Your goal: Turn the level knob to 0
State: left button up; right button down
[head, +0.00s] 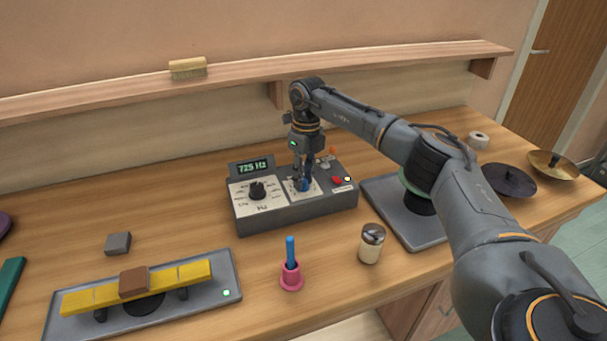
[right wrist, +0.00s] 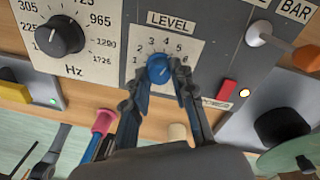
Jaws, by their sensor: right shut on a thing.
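The blue level knob (right wrist: 159,68) sits on a white dial plate under the LEVEL label (right wrist: 171,22), on the grey control box (head: 298,212). Numbers from 1 to 6 show around it; I cannot clearly read where its pointer stands. My right gripper (right wrist: 160,78) comes down on the knob from above, one finger on each side, and is shut on it. In the head view the right gripper (head: 303,182) hides most of the knob. My left gripper is in neither view.
On the box are a black Hz knob (head: 257,190), a display (head: 251,168) reading 725 Hz, a red button (head: 337,180) and a small lever. In front stand a pink holder (head: 291,278) with a blue stick and a jar (head: 371,246). A yellow bar (head: 190,273) lies left.

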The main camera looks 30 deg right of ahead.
jog(key=n, duration=0.7)
jog(key=shift+w, duration=0.15)
jog(key=n, duration=0.4)
jog(key=shift+g+h, duration=0.3)
jog(key=n, duration=0.3)
jog(key=shift+a+n, duration=0.1)
jog(key=shift+n, duration=0.2)
jog(key=n, duration=0.3)
jog(key=shift+n, duration=0.3)
jog(key=n, duration=0.3)
jog(key=shift+n+h, duration=0.3)
jog(key=shift+n, duration=0.1)
jog(key=n, duration=0.6)
jog(key=shift+a, duration=0.1)
jog(key=c, duration=1.1)
grip_release()
